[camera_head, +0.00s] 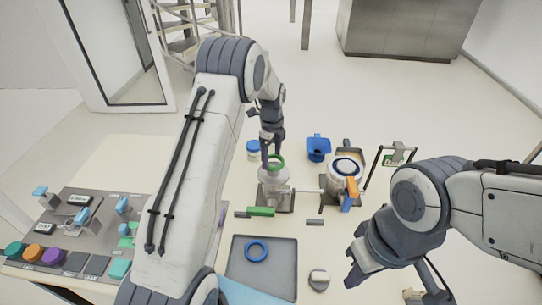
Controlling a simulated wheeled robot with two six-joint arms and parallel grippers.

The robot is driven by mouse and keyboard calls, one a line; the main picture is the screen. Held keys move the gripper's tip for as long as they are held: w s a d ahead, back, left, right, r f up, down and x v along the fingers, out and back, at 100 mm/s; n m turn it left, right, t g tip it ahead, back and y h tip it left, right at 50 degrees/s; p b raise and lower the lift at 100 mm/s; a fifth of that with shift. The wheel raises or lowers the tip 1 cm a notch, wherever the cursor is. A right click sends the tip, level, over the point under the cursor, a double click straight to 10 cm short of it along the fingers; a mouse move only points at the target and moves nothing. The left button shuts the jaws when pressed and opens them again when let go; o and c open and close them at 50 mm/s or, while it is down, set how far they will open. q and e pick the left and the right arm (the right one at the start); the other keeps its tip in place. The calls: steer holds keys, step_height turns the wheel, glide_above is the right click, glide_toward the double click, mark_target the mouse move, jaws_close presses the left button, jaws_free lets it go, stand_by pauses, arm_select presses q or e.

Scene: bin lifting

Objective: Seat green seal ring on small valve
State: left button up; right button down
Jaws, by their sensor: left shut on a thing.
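The small valve (273,189) is a whitish body on a dark base plate near the middle of the table. The green seal ring (279,161) is at the top of this valve, at the fingertips of my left gripper (269,155). My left gripper points down from above and is shut on the ring. The fingers hide part of the ring, and I cannot tell whether it touches the valve's rim. My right gripper (353,268) is low at the right, apart from the valves; its finger gap is unclear.
A blue ring (256,251) lies on a grey tray (234,274) in front. A second valve (337,184) with an orange handle (351,188) stands to the right. A blue container (318,147) is behind. A button panel (75,235) is at left. A round knob-like piece (319,280) lies beside the tray.

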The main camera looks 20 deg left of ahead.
mark_target(271, 164)
arm_select(q)
steer(key=shift+f+b, duration=1.15)
steer(key=shift+f, duration=0.9)
stand_by(1.9)
steer(key=o, duration=1)
steer(key=shift+r, duration=0.1)
steer(key=shift+r+p, duration=2.9)
steer(key=shift+r, duration=1.25)
